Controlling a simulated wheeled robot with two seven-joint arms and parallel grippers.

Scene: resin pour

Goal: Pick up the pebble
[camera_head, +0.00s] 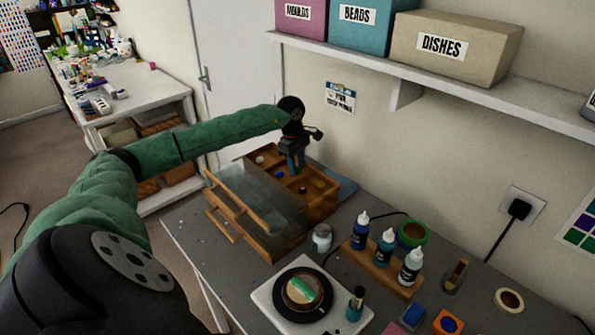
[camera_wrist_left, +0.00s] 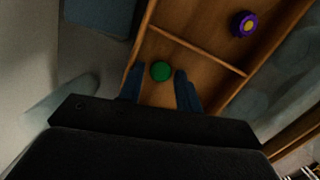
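A wooden box (camera_head: 268,240) with inner compartments stands at the back of the grey table, its clear lid (camera_head: 245,200) tilted towards the front left. My left gripper (camera_head: 296,166) points down over the compartments. In the left wrist view its two dark fingers (camera_wrist_left: 160,90) are apart, with a small round green piece (camera_wrist_left: 161,71) lying between and just ahead of them in one compartment. Nothing is seen gripped. A purple disc with a yellow middle (camera_wrist_left: 244,24) lies in a neighbouring compartment. A pale roundish piece (camera_head: 259,160) shows in the head view. I cannot tell which piece is the pebble. My right gripper is not seen.
Dropper bottles (camera_head: 384,247) stand in a wooden rack in front of the box. A small jar (camera_head: 322,238) and a black dish (camera_head: 328,300) on a white board are nearby. A shelf (camera_head: 440,85) with labelled boxes overhangs the back wall. The table's left front is mostly clear.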

